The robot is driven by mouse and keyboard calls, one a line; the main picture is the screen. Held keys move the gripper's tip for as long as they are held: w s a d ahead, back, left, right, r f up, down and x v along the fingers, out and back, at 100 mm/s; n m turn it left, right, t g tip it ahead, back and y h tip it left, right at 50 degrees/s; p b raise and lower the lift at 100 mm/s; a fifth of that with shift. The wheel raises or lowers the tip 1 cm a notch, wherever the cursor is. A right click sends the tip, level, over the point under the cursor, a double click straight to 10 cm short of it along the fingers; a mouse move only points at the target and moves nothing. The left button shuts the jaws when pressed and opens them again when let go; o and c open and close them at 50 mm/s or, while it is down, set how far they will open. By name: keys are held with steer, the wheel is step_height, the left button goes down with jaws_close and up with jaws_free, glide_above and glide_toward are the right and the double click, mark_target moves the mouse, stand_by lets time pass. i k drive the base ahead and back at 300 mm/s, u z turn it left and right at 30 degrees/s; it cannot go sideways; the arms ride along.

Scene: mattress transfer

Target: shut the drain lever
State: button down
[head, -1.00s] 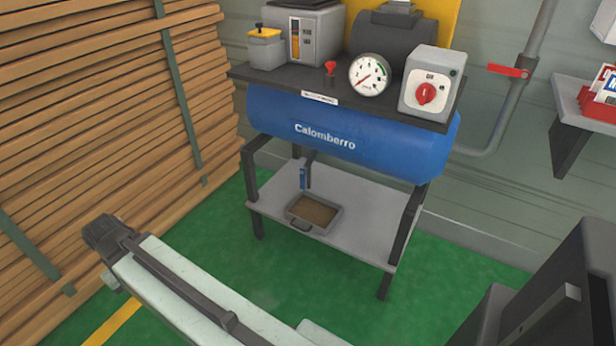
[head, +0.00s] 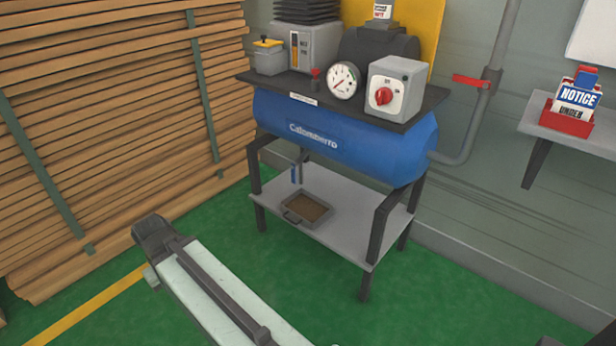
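Part of my pale arm reaches in from the bottom edge to a dark joint, well in front of the stand and apart from the lever. My gripper's fingers are not in view.
On the tank's top plate (head: 427,103) are a gauge (head: 342,80), a box with a red knob (head: 398,90) and a motor. A red handle (head: 474,82) crosses the wall pipe. Stacked timber (head: 110,130) stands left. Green floor (head: 430,300) is free in front.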

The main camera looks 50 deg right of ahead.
mark_target(294, 167)
steer(key=u, duration=0.15)
steer(key=i, duration=0.9)
steer(key=z, duration=0.05)
